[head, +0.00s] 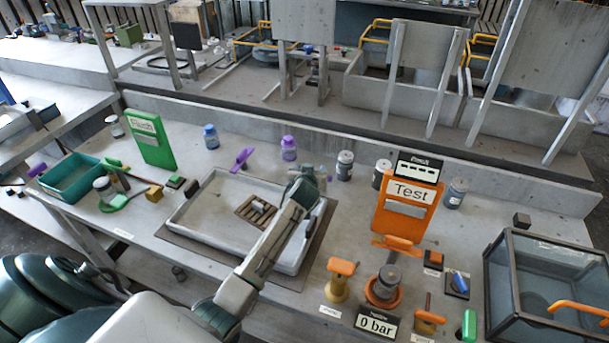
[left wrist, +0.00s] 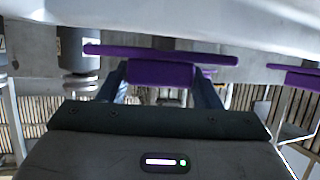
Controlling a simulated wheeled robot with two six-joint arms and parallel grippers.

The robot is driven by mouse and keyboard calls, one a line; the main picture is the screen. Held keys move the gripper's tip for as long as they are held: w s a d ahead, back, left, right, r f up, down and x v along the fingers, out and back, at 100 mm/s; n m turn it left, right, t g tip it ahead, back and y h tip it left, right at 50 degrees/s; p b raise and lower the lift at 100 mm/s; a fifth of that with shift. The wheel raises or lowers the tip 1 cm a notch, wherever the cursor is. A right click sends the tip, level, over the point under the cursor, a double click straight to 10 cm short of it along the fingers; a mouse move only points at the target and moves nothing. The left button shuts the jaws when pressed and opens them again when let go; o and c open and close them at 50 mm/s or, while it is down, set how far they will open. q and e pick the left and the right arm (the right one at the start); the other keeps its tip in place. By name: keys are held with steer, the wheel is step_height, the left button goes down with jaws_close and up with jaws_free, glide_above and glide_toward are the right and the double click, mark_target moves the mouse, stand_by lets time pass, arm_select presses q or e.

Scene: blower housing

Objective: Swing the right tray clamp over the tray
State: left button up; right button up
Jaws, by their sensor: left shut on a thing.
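The grey tray (head: 190,212) lies on the bench in the middle of the head view, with a small brown rack (head: 256,210) of parts inside. My left gripper (head: 309,176) is over the tray's far right corner. In the left wrist view, its two fingers are shut on a purple handle, the right tray clamp (left wrist: 160,74), whose flat purple bar runs across the view above the fingers. In the head view my gripper mostly hides this clamp. The other purple clamp (head: 242,158) stands at the tray's far left edge. My right gripper is not in view.
The orange test stand (head: 407,210) and orange-handled valves (head: 340,280) are right of the tray. A green stand (head: 150,140) and green bin (head: 72,178) are left. A glass-walled box (head: 540,285) stands far right.

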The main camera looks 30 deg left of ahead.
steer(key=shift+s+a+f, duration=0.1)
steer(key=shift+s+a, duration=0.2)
arm_select(q)
steer(key=o, duration=1.4)
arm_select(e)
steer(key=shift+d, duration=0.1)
